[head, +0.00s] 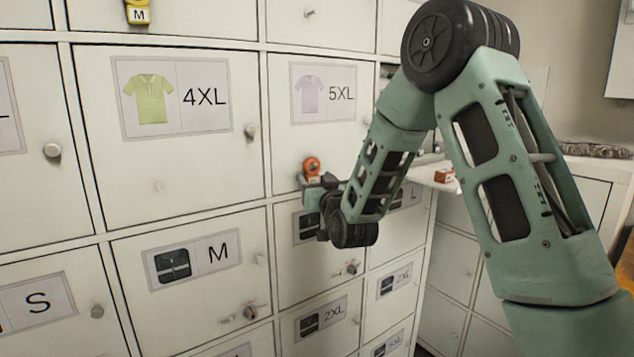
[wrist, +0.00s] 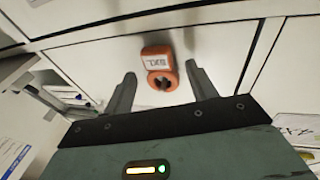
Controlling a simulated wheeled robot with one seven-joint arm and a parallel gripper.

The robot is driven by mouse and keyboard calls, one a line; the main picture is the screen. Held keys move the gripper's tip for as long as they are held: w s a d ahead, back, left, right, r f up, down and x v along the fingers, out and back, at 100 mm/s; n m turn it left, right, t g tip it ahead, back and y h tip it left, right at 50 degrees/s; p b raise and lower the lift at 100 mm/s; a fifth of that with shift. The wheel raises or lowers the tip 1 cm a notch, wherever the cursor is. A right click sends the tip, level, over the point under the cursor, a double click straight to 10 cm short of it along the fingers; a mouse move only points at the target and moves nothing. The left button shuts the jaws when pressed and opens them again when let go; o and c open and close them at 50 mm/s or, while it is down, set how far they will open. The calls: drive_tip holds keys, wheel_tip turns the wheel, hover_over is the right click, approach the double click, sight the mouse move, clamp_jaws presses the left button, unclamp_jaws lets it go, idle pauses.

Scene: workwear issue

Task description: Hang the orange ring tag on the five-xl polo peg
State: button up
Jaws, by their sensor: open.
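The orange ring tag (head: 312,166) is at the lower middle of the white 5XL polo door (head: 290,140), which bears a pale lilac polo picture. In the wrist view the tag (wrist: 158,60) shows its ring and a pale label, with a dark spot in the ring's hole. My gripper (head: 312,184) is open at the tag. In the wrist view its fingers (wrist: 160,70) stand either side of the tag, with a gap on each side.
The 4XL polo door (head: 182,165) is to the left, with a knob (head: 250,131) and a small pale peg (head: 160,187). A yellow tag marked M (head: 138,12) hangs above. Another orange tag (head: 444,175) lies on a white ledge at right, behind my arm.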

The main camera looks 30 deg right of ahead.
drive_tip(key=shift+s, duration=0.1)
drive_tip(key=b+v, duration=0.6)
drive_tip(key=v, duration=0.3)
drive_tip(key=shift+f, duration=0.4)
drive_tip(key=r+b+v, duration=0.1)
drive_tip(key=b+v, duration=0.7)
drive_tip(key=b, duration=0.6)
drive_tip(key=shift+f, duration=0.3)
drive_tip(key=shift+a, duration=0.1)
